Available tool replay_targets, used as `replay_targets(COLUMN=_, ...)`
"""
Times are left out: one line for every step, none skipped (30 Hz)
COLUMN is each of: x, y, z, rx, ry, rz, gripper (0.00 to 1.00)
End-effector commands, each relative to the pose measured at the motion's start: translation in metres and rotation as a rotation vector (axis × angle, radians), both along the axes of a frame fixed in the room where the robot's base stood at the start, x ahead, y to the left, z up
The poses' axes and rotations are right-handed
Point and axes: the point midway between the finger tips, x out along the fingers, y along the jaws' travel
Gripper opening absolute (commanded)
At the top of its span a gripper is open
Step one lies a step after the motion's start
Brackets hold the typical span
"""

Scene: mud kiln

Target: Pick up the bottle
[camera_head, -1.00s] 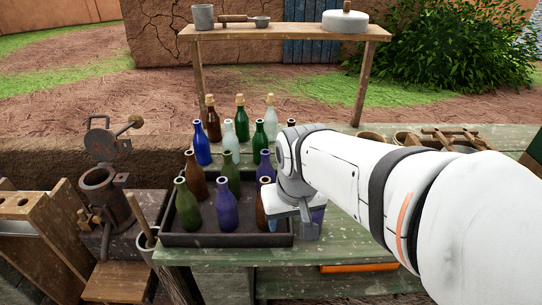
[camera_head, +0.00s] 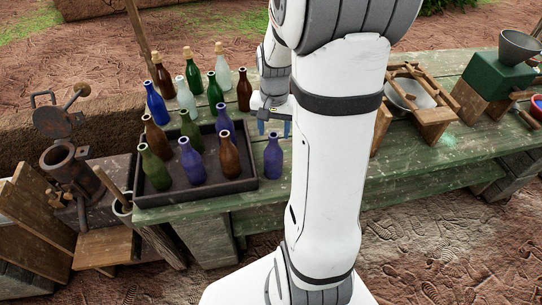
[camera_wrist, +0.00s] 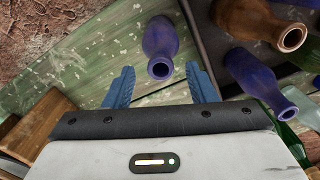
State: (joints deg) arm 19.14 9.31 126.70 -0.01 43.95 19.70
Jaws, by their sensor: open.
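A purple bottle (camera_head: 273,157) stands upright and alone on the green table, just right of the dark tray's right wall. It also shows in the wrist view (camera_wrist: 160,40), mouth toward the camera, centred just beyond and between the fingertips. My gripper (camera_head: 273,127) is open and empty, its blue fingers pointing down, seen just above and behind the bottle's neck in the head view. In the wrist view my gripper (camera_wrist: 160,70) has its fingers spread on either side of the bottle's mouth, with nothing clamped.
The dark tray (camera_head: 215,192) holds several green, brown and purple bottles. More blue, clear, green and brown bottles stand behind. In the wrist view a purple bottle (camera_wrist: 255,80) and a brown one (camera_wrist: 255,22) are close right.

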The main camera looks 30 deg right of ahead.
Motion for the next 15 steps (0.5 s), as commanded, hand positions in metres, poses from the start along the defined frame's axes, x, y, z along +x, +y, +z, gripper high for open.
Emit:
replay_targets(x=-0.001, y=0.001, z=-0.007, rx=0.002, ry=0.006, rz=0.001, gripper=0.51)
replay_targets(x=-0.001, y=0.002, z=-0.012, rx=0.002, ry=0.007, rz=0.001, gripper=0.51)
replay_targets(x=-0.001, y=0.002, z=-0.018, rx=0.002, ry=0.005, rz=0.001, gripper=0.51)
replay_targets(x=-0.001, y=0.002, z=-0.023, rx=0.002, ry=0.005, rz=0.001, gripper=0.51)
replay_targets(x=-0.001, y=0.002, z=-0.027, rx=0.002, ry=0.005, rz=0.001, gripper=0.51)
replay_targets(x=-0.001, y=0.002, z=-0.031, rx=0.002, ry=0.005, rz=0.001, gripper=0.51)
replay_targets(x=-0.001, y=0.002, z=-0.033, rx=0.001, ry=0.003, rz=0.001, gripper=0.51)
replay_targets(x=-0.001, y=0.002, z=-0.034, rx=0.0, ry=0.002, rz=0.001, gripper=0.51)
replay_targets(x=-0.001, y=0.002, z=-0.036, rx=0.0, ry=0.002, rz=0.002, gripper=0.51)
replay_targets(x=0.0, y=0.002, z=-0.036, rx=0.001, ry=0.002, rz=0.002, gripper=0.51)
replay_targets(x=0.0, y=0.002, z=-0.036, rx=0.001, ry=0.001, rz=0.002, gripper=0.51)
replay_targets(x=0.0, y=0.002, z=-0.036, rx=0.001, ry=0.001, rz=0.002, gripper=0.51)
replay_targets(x=0.0, y=0.002, z=-0.036, rx=0.001, ry=0.001, rz=0.002, gripper=0.51)
replay_targets(x=0.0, y=0.002, z=-0.036, rx=0.001, ry=0.001, rz=0.002, gripper=0.51)
replay_targets(x=0.0, y=0.002, z=-0.036, rx=0.001, ry=0.001, rz=0.002, gripper=0.51)
